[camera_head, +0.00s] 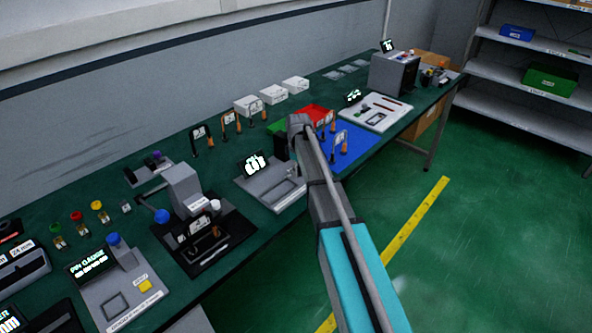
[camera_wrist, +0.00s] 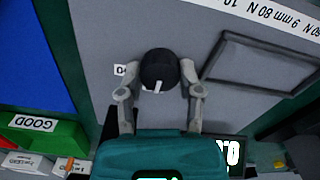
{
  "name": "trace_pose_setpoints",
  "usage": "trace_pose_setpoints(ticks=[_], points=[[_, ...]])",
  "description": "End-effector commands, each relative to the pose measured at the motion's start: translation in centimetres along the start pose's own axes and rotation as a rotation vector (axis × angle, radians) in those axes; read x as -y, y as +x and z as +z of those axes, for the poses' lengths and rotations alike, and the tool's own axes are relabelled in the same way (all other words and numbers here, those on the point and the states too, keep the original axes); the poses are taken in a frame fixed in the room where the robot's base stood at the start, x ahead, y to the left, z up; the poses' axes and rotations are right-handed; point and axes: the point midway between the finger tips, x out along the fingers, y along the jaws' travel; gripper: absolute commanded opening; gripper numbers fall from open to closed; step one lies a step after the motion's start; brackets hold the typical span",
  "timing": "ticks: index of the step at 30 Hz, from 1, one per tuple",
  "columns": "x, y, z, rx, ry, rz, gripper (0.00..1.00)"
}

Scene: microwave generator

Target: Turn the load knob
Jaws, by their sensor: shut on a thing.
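The load knob (camera_wrist: 159,66) is a round black knob with a white pointer mark, standing on a grey panel (camera_wrist: 225,35) in the wrist view. My gripper (camera_wrist: 158,92) has one finger on each side of the knob and is shut on it. The white pointer shows between the fingers. A small white label lies just left of the knob, partly covered by a finger. In the head view the grey device with a lit display (camera_head: 253,163) stands on the bench beside my arm. The knob and my fingertips are hidden there by the arm.
A blue mat (camera_wrist: 30,70) and a green bin marked GOOD (camera_wrist: 45,135) lie left of the panel in the wrist view. A grey press with a blue ball lever (camera_head: 182,190) stands left of the device on the green bench. Shelves (camera_head: 535,75) stand at the right.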

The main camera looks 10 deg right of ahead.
Motion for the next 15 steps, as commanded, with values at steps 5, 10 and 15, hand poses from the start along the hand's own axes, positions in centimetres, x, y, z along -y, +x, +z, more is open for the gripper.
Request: trace_pose_setpoints(ticks=[5,10,15], points=[[0.56,0.02,-0.52,-0.001,-0.001,-0.004,0.0],[0.28,0.02,-0.02,-0.001,0.002,-0.006,0.0],[0.26,0.03,0.14,0.001,0.005,-0.007,0.0]])
